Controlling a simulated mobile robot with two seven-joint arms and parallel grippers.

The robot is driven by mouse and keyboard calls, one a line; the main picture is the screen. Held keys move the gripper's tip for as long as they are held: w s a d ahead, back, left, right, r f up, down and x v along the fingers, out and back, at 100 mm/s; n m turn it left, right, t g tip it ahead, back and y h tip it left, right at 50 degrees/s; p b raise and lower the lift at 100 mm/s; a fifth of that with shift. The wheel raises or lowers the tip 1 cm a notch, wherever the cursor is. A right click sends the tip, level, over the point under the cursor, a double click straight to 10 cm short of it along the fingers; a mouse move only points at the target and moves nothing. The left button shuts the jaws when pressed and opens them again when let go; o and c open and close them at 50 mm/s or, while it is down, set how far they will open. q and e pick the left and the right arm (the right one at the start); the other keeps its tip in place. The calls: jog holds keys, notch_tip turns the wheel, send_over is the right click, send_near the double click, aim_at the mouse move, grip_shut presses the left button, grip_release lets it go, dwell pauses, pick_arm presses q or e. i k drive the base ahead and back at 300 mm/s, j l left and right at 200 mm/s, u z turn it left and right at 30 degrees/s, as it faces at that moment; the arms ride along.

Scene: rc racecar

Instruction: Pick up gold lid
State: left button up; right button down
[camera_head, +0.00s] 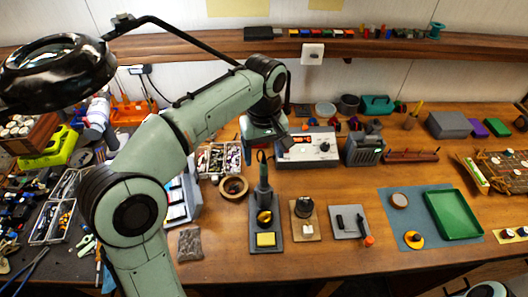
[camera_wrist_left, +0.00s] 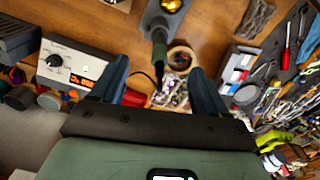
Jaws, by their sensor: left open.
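A round gold lid-like disc (camera_head: 413,240) with a dark spot on it lies on the blue-grey mat (camera_head: 400,226) at the right of the bench. A round, pale-topped piece with a brown rim (camera_head: 400,200) lies above it on the mat. Which of them is the gold lid is hard to tell at this size. My left gripper (camera_head: 262,148) is high over the back middle of the bench, well left of the mat. In the wrist view its two blue fingers (camera_wrist_left: 160,88) are spread with nothing held between them. My right gripper does not show.
A green tray (camera_head: 454,214) lies beside the discs on the mat. A soldering iron stand (camera_head: 266,236), tape roll (camera_head: 233,187) and soldering station (camera_head: 308,150) are near my left arm. Tools crowd the left; bare wood shows between the middle items and the mat.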

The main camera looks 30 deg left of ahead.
aim_at(411, 239)
jog(key=k+l, duration=0.8)
jog(key=k, duration=0.05)
